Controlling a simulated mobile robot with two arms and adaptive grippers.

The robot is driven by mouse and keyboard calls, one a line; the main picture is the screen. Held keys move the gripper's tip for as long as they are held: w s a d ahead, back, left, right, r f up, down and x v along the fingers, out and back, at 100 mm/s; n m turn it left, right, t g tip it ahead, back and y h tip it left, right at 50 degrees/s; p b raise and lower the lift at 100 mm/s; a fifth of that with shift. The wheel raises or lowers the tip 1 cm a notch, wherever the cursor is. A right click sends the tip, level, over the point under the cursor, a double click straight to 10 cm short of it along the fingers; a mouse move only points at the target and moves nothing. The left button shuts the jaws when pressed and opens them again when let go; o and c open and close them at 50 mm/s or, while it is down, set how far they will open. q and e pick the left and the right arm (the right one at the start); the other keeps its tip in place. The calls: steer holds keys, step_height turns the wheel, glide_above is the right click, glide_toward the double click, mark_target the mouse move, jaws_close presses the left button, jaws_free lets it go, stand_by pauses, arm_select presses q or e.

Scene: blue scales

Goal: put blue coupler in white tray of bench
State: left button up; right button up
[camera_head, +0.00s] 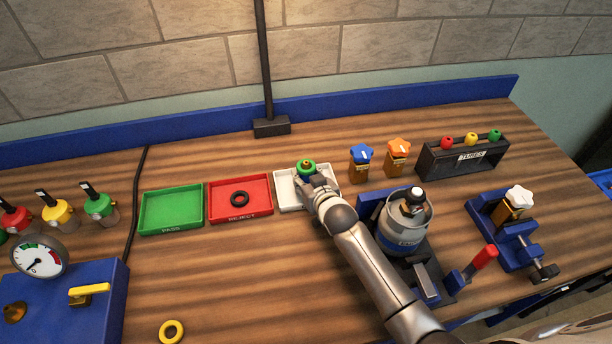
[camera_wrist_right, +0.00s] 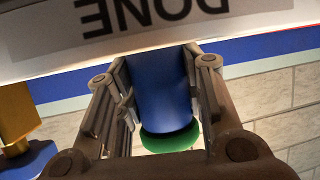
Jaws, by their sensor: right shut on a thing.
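The blue coupler is a blue cylinder (camera_wrist_right: 160,88) with a green end, seen between the fingers in the right wrist view. In the head view its green end (camera_head: 306,167) shows with a small gold tip on top. My right gripper (camera_head: 312,183) is shut on it, over the white tray (camera_head: 286,199). The tray's front wall, marked DONE, fills the top of the wrist view, upside down. The hand hides part of the tray and the coupler's lower body, so I cannot tell whether it touches the tray floor. My left gripper is not in view.
A red tray (camera_head: 228,215) holding a black ring and an empty green tray (camera_head: 170,211) stand left of the white tray. A blue-topped valve (camera_head: 361,163) and an orange-topped valve (camera_head: 398,157) stand to its right. A grey canister (camera_head: 403,231) stands near my right forearm.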

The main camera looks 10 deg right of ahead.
steer(key=o, duration=1.2)
steer(key=shift+f, duration=0.1)
steer(key=shift+r, duration=0.2)
steer(key=b+v, duration=0.1)
steer(key=v, duration=1.1)
steer(key=shift+f, duration=0.1)
